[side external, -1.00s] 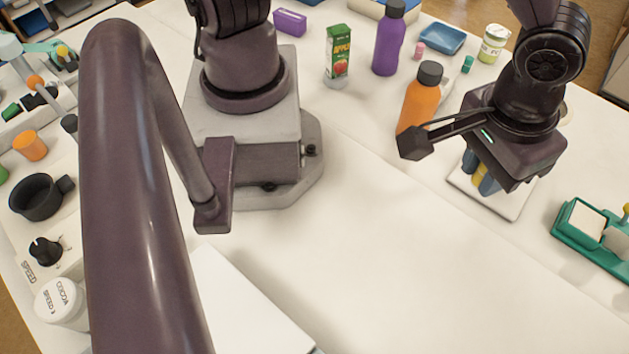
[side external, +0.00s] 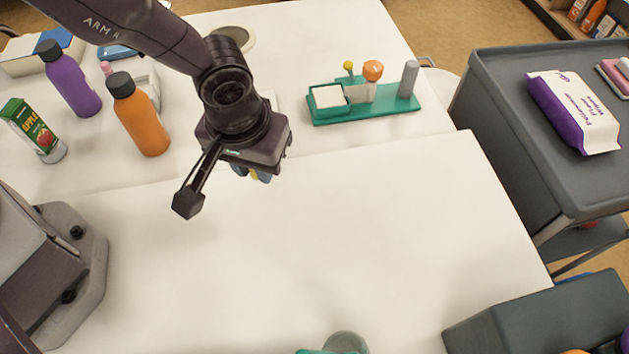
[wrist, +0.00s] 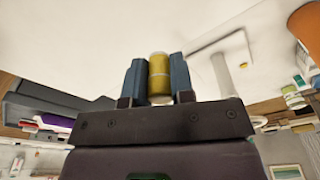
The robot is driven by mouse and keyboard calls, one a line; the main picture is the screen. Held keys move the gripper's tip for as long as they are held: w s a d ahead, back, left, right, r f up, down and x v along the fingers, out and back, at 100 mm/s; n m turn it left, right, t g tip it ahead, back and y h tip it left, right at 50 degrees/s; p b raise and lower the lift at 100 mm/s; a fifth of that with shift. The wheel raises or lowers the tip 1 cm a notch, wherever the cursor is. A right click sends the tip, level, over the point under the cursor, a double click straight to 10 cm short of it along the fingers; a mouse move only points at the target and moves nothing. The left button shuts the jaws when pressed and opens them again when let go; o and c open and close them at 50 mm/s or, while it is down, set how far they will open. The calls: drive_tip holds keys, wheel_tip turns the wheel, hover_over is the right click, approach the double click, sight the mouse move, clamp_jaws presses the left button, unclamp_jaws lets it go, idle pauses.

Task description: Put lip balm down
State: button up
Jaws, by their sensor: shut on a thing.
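The lip balm (wrist: 159,80) is a small yellow cylinder with a pale end. In the wrist view it stands between the two blue fingers of my gripper (wrist: 159,62), which is shut on it. In the side external view my gripper (side external: 252,174) points down over the white table (side external: 330,240), right of the orange bottle. Only a bit of yellow shows between the fingers there. Whether the lip balm touches the table cannot be told.
An orange bottle (side external: 140,118), a purple bottle (side external: 72,82) and an apple juice carton (side external: 32,130) stand left of my gripper. A green tray (side external: 375,108) with small items is at the back right. The table's middle and right are clear. A grey cart (side external: 500,110) stands beyond its right edge.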

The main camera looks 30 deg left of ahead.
drive_tip(key=w+d+f, duration=0.2)
drive_tip(key=w+d, duration=0.1)
drive_tip(key=w, duration=0.1)
hover_over(325, 194)
drive_tip(key=f, duration=0.6)
drive_tip(key=shift+s+f, duration=0.1)
drive_tip(key=shift+s, duration=0.1)
drive_tip(key=shift+f, duration=1.55)
drive_tip(key=o, duration=0.9)
drive_tip(key=shift+f, duration=0.15)
drive_tip(key=r, duration=0.4)
drive_tip(key=s+r, duration=0.1)
drive_tip(key=r, duration=0.7)
drive_tip(key=shift+s+d+r, duration=0.15)
drive_tip(key=shift+d, duration=0.1)
